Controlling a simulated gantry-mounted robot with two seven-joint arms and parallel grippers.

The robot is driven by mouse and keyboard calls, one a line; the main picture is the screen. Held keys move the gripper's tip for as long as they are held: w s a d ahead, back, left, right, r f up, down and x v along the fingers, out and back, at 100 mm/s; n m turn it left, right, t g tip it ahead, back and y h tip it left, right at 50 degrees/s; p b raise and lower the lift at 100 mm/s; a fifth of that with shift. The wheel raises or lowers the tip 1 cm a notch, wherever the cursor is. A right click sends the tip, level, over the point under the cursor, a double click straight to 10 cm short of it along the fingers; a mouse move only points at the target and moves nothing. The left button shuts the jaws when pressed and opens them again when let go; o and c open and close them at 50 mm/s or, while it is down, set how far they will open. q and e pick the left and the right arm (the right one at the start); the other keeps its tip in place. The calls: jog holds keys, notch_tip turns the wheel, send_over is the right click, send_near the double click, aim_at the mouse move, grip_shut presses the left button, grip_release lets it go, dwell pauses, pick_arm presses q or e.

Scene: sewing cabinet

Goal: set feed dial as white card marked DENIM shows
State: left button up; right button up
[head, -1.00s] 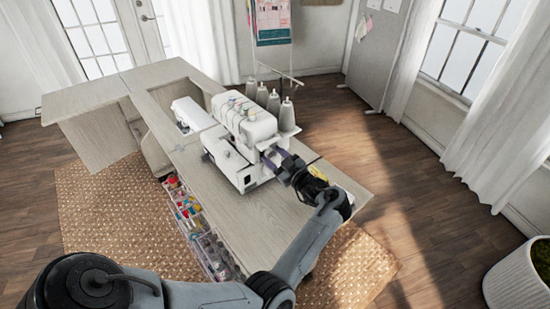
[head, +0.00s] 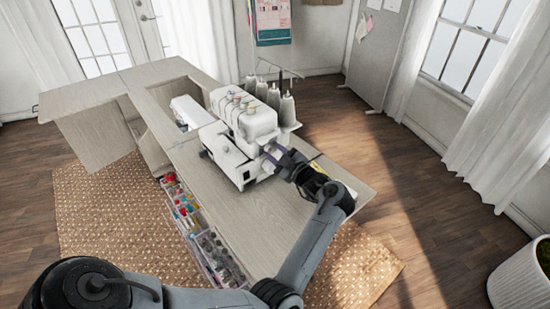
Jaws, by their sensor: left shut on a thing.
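The white sewing machine (head: 240,140), a serger with several coloured dials on its front top, stands on the wooden cabinet top. My left gripper (head: 273,157) reaches in from the right and is shut at the machine's right side. The feed dial is hidden there by the fingers, so its setting cannot be read. I cannot make out a white card marked DENIM. My right gripper is not in view.
Thread cones (head: 274,98) stand behind the machine. A yellow object (head: 318,168) lies partly behind my wrist. An open drawer (head: 205,238) of sewing supplies juts out below the cabinet's left edge. The cabinet top (head: 240,215) in front is clear.

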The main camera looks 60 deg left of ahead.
pick_arm(q)
jog(key=n+b, duration=0.1)
jog(key=n, duration=0.1)
jog(key=n+b, duration=0.1)
jog(key=b, duration=0.1)
jog(key=n+b, duration=0.2)
jog(key=shift+f+n, duration=0.25)
jog(key=shift+n, duration=0.05)
jog(key=n+b, duration=0.2)
jog(key=b, duration=0.1)
jog(key=shift+r+n, duration=0.15)
jog(key=shift+n, duration=0.15)
jog(key=shift+r, duration=0.1)
jog(key=o, duration=1)
jog(key=shift+o, duration=0.2)
jog(key=w+d+b, duration=0.1)
jog(key=d+b, duration=0.1)
jog(key=d, duration=0.8)
jog(key=shift+w+d+b, duration=0.2)
jog(key=shift+d+b, duration=0.2)
